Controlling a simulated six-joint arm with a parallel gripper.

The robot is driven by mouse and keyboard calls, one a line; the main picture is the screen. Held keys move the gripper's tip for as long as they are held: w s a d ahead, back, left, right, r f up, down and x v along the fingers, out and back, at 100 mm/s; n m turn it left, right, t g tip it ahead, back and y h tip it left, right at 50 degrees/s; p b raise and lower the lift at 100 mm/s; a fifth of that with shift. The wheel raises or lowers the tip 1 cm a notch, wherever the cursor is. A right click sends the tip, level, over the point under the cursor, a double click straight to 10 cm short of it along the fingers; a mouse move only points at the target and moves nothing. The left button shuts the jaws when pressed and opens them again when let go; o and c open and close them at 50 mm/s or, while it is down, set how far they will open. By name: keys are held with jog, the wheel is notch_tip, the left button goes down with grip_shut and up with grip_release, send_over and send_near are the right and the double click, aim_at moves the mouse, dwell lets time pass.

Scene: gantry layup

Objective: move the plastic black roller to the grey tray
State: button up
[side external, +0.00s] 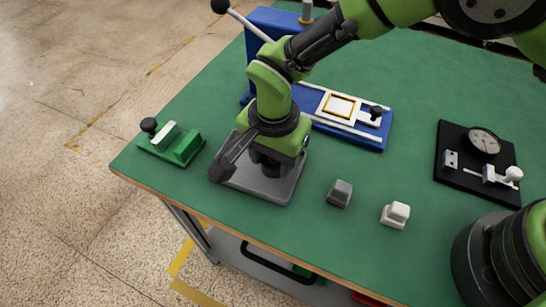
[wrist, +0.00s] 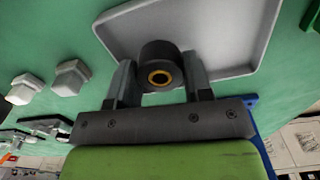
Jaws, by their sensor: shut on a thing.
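My gripper (wrist: 160,84) is shut on the black roller (wrist: 156,52), a short dark cylinder with a yellow-ringed hole in its end face. One finger is on each side of it in the wrist view. The grey tray (wrist: 215,22) lies behind the roller in that view. In the side external view the grey tray (side external: 277,189) is on the green table, with my gripper above it. My wrist hides most of the roller there, and I cannot tell whether the roller touches the tray.
A green fixture (side external: 178,146) stands left of the tray. A blue press (side external: 350,120) is behind it. A dark grey block (side external: 340,193) and a white block (side external: 396,214) stand to the right, with a black dial-gauge plate (side external: 468,178) farther right.

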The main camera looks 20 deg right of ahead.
jog(key=shift+f, duration=0.55)
jog(key=shift+f, duration=0.1)
jog(key=o, duration=0.6)
jog(key=shift+o, duration=0.2)
notch_tip(320, 180, up, 12)
